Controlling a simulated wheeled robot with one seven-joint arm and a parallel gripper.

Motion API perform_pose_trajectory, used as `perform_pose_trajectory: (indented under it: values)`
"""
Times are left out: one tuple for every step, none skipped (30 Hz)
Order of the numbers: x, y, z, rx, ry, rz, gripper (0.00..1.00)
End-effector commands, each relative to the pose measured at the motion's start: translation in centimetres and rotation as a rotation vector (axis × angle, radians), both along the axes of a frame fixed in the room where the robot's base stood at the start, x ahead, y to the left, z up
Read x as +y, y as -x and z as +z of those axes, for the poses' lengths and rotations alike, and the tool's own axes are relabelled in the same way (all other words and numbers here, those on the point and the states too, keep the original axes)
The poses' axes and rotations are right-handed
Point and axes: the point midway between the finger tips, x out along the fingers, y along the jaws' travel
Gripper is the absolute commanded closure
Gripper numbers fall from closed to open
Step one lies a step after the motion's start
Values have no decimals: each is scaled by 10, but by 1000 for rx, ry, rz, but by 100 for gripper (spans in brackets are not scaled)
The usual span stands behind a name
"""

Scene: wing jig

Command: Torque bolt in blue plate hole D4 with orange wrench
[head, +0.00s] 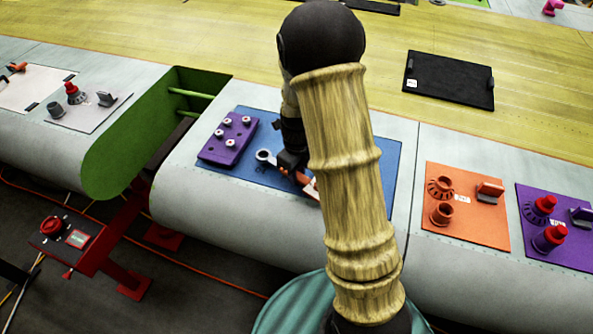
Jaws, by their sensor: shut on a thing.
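The blue plate (250,172) lies on the grey wing skin, partly hidden behind my arm. My gripper (287,162) is low over the plate and shut on the orange wrench (303,179). The wrench's metal ring end (264,155) points left, toward a purple block (222,150) on the plate. The block carries several light-coloured bolts or nuts (228,143). The ring is to the right of the block and apart from it. I cannot make out hole D4 or a bolt in it. It is too small to tell whether the wrench touches the plate.
An orange plate (470,225) and a purple plate (535,250), both with fittings, lie to the right. A black panel (450,80) lies on the yellow-green surface behind. A green-walled gap (125,155) opens on the left. A red stand (75,245) is at lower left.

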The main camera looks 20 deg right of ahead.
Motion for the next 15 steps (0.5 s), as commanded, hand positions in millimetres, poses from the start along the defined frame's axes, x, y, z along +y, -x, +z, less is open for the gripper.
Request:
perform_pose_trajectory:
  values:
    - [0,0,1,-1,1,1,100]
    - [0,0,1,-1,1,1,100]
    - [0,0,1,-1,1,0,100]
    - [0,0,1,-1,0,0,100]
    - [0,0,1,-1,0,0,100]
    - [0,0,1,-1,0,0,100]
    - [0,0,1,-1,0,0,100]
    - [0,0,1,-1,0,0,100]
    - [0,0,0,-1,0,0,100]
    - [0,0,0,-1,0,0,100]
    - [0,0,0,-1,0,0,100]
    - [0,0,0,-1,0,0,100]
    - [0,0,-1,-1,0,0,100]
    - [0,0,-2,-1,-1,0,100]
    - [0,0,-3,0,0,-1,100]
